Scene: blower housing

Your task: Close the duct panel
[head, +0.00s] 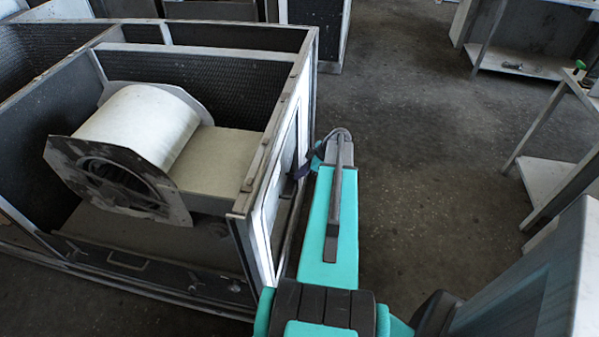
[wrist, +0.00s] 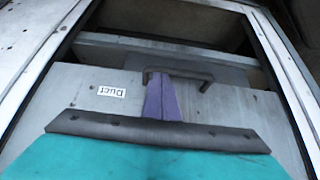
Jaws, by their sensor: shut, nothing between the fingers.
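The duct panel (wrist: 70,95) is a grey sheet with an upside-down "Duct" label (wrist: 111,91), seen in the wrist view inside a metal frame. A dark opening shows beyond its far edge. A dark bar handle (wrist: 205,77) stands on the panel. My gripper (wrist: 160,76) is shut and empty, its purple fingers at the left part of the handle. I cannot tell whether they touch it. In the head view my gripper (head: 300,171) is beside the right side wall of the blower housing (head: 240,200); the panel's face is turned away there.
A white blower drum (head: 150,120) sits inside the open-topped housing. The dark floor (head: 425,130) right of my arm is clear. Grey tables (head: 570,180) stand at the right, and a cabinet (head: 320,30) stands behind the housing.

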